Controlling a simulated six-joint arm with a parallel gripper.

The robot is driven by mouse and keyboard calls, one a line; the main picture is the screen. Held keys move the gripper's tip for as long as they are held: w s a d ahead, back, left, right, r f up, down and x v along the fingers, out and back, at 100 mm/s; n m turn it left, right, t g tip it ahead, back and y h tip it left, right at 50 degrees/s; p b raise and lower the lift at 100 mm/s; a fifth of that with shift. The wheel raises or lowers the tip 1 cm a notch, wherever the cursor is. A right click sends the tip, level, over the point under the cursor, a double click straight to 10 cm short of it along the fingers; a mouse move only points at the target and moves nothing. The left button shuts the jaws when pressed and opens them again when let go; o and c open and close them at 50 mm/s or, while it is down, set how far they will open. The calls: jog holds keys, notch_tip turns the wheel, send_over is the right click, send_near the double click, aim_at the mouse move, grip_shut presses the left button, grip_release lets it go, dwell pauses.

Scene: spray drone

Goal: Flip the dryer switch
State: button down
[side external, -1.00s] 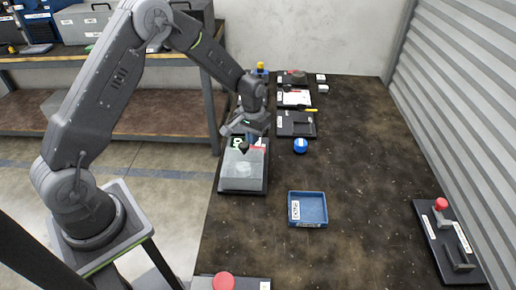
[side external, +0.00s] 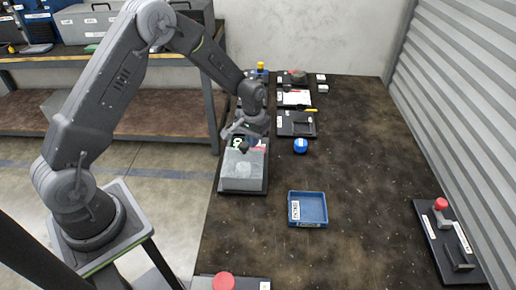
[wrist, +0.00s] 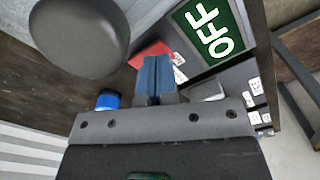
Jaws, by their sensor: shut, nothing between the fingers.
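The switch unit is a grey box on a black base (side external: 230,192) at the table's left edge in the side view. A dark round knob (wrist: 80,38) fills the wrist view's upper left; it shows small and dark in the side view (side external: 243,147). A green panel reading OFF (wrist: 208,28) is at the upper right of the wrist view. My gripper (wrist: 155,60) has blue fingers together with nothing between them. It is over the far end of the unit, close to the knob; I cannot tell whether they touch. The arm partly hides this end in the side view.
A blue ball-like object (side external: 300,146) and a blue tray (side external: 308,221) stand to the right. Black boards with small items (side external: 296,124) lie behind. A red-knobbed fixture (side external: 441,204) is at far right. The middle of the table is clear.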

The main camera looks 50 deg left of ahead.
jog(key=shift+f, duration=0.8)
dwell(0.4)
jog(key=shift+r, duration=3.55)
